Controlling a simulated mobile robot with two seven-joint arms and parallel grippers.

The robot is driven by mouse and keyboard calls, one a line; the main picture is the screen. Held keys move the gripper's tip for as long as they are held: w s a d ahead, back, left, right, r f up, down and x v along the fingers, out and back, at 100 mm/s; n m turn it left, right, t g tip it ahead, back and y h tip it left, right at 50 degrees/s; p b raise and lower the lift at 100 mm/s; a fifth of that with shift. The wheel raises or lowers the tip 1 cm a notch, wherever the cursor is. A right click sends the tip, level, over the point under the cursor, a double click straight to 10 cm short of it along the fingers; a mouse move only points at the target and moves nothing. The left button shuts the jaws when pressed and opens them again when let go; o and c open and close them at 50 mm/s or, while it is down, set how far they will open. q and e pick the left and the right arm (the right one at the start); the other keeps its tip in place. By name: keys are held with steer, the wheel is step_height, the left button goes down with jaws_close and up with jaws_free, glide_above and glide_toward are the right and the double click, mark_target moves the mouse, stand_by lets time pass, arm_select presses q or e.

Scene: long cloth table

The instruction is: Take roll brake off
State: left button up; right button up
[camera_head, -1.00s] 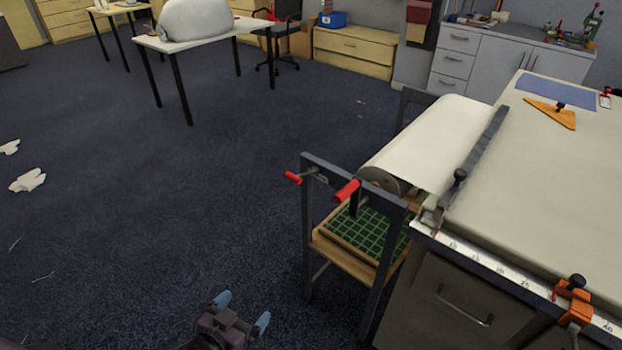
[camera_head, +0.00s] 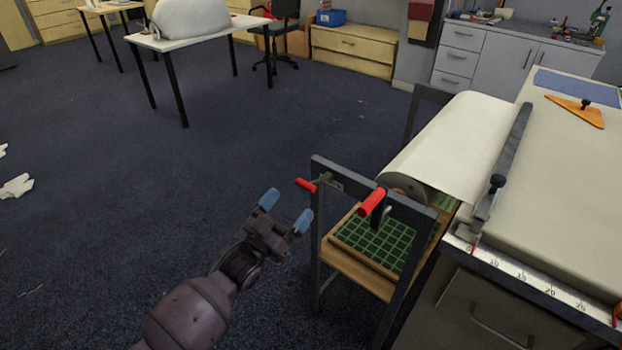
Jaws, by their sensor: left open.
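The cloth roll (camera_head: 445,141) lies in a dark metal frame (camera_head: 318,235) at the left end of the table. Two red handles show at the frame's near end: a smaller one (camera_head: 306,185) on a short lever at the left post, and a larger one (camera_head: 371,201) by a black part in front of the roll's end. I cannot tell for certain which of them is the brake. My left gripper (camera_head: 285,211) has blue fingertips, is open and empty, and is just left of the smaller red handle, apart from it. My right gripper is out of view.
A wooden shelf with a green gridded mat (camera_head: 376,241) sits low inside the frame. The long cloth table (camera_head: 570,190) with a dark bar (camera_head: 513,155) and ruler edge fills the right. Open blue carpet lies to the left, with white scraps (camera_head: 17,187).

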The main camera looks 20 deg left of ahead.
mark_target(317, 181)
arm_select(q)
steer(key=x, duration=0.8)
steer(key=shift+w, duration=0.35)
